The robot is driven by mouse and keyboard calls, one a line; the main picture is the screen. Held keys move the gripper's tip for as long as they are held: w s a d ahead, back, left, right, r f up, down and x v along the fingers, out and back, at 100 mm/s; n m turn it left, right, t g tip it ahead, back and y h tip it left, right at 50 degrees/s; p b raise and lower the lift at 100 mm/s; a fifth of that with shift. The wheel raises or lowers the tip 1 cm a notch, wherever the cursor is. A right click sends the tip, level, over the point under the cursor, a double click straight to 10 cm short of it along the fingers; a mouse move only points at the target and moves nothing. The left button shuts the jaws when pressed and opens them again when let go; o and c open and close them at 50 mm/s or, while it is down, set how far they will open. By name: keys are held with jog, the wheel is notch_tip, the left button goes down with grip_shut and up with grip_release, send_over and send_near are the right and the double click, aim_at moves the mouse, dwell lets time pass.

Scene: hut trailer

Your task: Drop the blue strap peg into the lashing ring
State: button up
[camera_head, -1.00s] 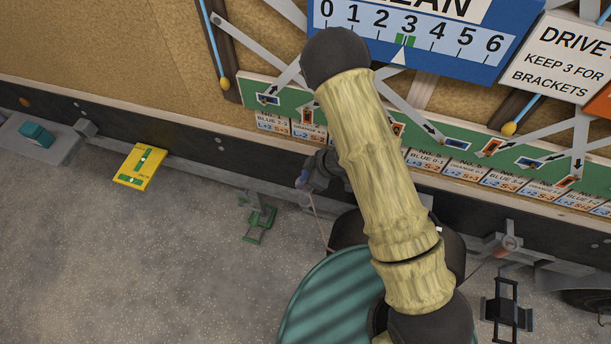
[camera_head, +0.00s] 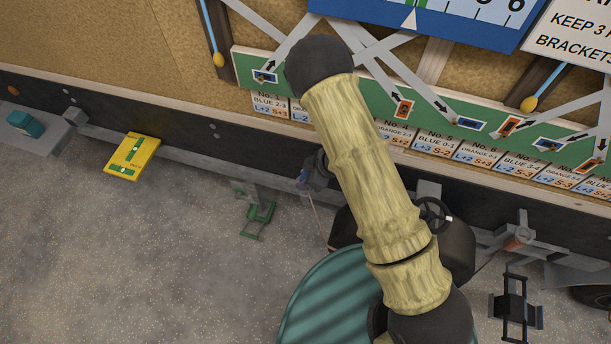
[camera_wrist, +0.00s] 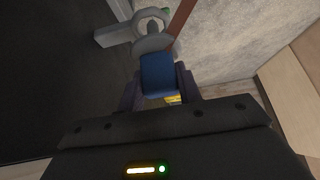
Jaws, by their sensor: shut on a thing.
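The blue strap peg (camera_wrist: 158,75) is between the two fingers of my gripper (camera_wrist: 159,88) in the wrist view. My gripper is shut on it. A grey lashing ring (camera_wrist: 152,20) on a bracket lies just beyond the peg, with a round grey part between them. The peg looks apart from the ring's opening, but the depth is hard to judge. A brown strap (camera_wrist: 183,18) runs up beside the ring. In the head view, a small blue bit of the peg (camera_head: 303,178) shows beside my dark gripper (camera_head: 317,174), low against the trailer's side; my arm hides part of this area.
A yellow plate (camera_head: 132,157) and a green stand (camera_head: 258,218) are left of my arm. An orange peg (camera_head: 517,239) sits at a bracket on the right, above a black frame (camera_head: 514,308). The green label board (camera_head: 440,118) runs above. Open floor lies at lower left.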

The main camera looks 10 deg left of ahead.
jog(key=shift+w+d+f+b, duration=0.1)
jog(key=shift+f+b, duration=0.65)
jog(key=shift+f, duration=0.75)
jog(key=o, duration=1.1)
jog(key=p+v, duration=0.1)
jog(key=v, duration=1.6)
jog(key=shift+r, duration=0.2)
